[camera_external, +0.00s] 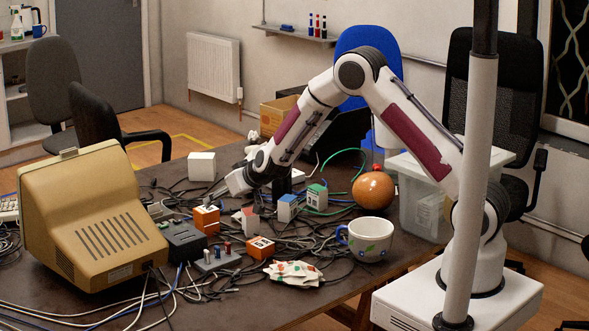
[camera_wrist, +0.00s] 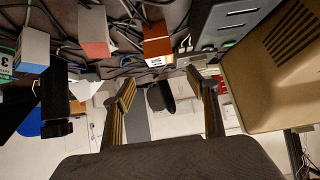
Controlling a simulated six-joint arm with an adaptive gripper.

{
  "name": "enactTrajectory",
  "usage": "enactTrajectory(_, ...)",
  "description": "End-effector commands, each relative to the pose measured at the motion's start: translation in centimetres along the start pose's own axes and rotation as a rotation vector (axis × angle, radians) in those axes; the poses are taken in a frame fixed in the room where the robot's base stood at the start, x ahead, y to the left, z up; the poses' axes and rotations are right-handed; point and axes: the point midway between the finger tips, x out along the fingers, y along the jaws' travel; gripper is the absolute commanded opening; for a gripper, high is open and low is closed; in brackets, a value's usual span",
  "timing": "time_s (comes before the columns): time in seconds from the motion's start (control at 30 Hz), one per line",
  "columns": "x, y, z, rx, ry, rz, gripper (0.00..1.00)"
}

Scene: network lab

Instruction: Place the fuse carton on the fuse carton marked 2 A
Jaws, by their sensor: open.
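Several small fuse cartons stand among cables on the table: an orange one (camera_external: 206,220), a second orange one (camera_external: 261,248), a red-and-white one (camera_external: 250,221), a blue-and-white one (camera_external: 287,208) and a green-and-white one (camera_external: 317,197). In the wrist view, the red (camera_wrist: 94,32), blue (camera_wrist: 33,48) and an orange carton (camera_wrist: 157,46) show along the top. The green one (camera_wrist: 7,63) at the left edge bears a 3. I cannot read which is marked 2 A. My gripper (camera_wrist: 166,90) is open and empty, above the table near the first orange carton.
A beige monitor (camera_external: 95,220) stands at left, with a dark device (camera_external: 184,240) beside it. A white box (camera_external: 201,166) stands behind. Cables cover much of the table.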

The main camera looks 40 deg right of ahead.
Motion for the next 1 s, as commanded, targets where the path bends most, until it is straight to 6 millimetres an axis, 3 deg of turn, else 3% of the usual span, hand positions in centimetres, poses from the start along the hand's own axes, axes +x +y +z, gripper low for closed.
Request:
enactTrajectory(0.67, -0.2, 0.0, -0.2, 0.002, 0.0, -0.003, 0.58)
enactTrajectory(0.87, -2.0, 0.2, -1.5, 0.01, -0.006, -0.024, 0.58)
enactTrajectory(1.0, -4.4, 0.5, -2.9, 0.016, -0.018, -0.053, 0.58)
